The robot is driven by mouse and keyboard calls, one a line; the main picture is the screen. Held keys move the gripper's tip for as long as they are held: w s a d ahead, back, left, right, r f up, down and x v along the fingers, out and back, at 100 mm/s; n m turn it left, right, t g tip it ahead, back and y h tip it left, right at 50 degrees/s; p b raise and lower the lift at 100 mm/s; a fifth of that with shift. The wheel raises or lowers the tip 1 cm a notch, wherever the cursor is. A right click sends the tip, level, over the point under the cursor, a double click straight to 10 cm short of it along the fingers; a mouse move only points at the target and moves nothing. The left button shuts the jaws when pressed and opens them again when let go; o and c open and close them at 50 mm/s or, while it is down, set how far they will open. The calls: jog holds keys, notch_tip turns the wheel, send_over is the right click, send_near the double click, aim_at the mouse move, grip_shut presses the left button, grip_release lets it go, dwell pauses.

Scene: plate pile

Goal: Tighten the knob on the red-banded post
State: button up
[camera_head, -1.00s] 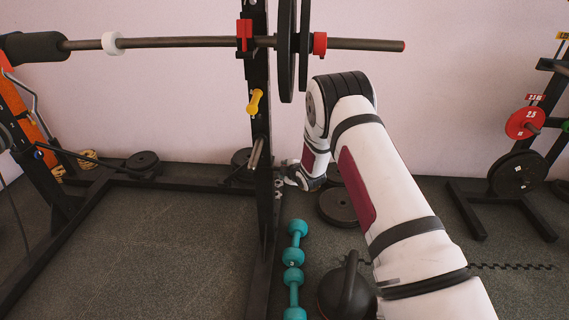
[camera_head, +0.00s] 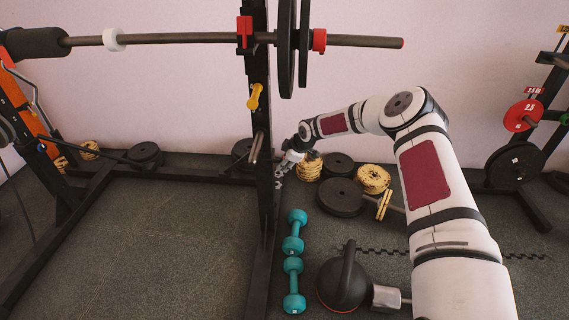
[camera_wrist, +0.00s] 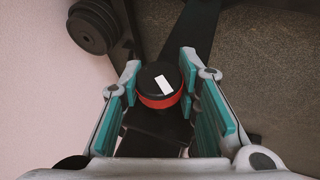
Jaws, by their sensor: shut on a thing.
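In the wrist view a round black knob (camera_wrist: 158,77) with a white mark on top sits between my two teal-padded fingers. A red band (camera_wrist: 160,102) shows just below its black top. My gripper (camera_wrist: 159,92) is shut on the knob, one finger on each side. In the head view my gripper (camera_head: 281,175) is at the right side of the black rack upright (camera_head: 262,120), low down. The knob and red band cannot be made out there; my gripper and the upright hide that spot.
A barbell (camera_head: 180,40) crosses the rack above. Teal dumbbells (camera_head: 293,245) and a kettlebell (camera_head: 343,284) are on the floor below my arm. A plate stand (camera_head: 515,165) is at the right.

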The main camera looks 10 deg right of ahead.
jog(key=shift+w+m+g+y+b, duration=0.15)
jog(key=shift+m+g+y+b, duration=0.25)
jog(key=shift+g+b, duration=1.4)
jog(key=shift+b, duration=0.45)
jog(key=o, duration=1.2)
jog(key=shift+c, duration=0.2)
jog(key=v, duration=1.2)
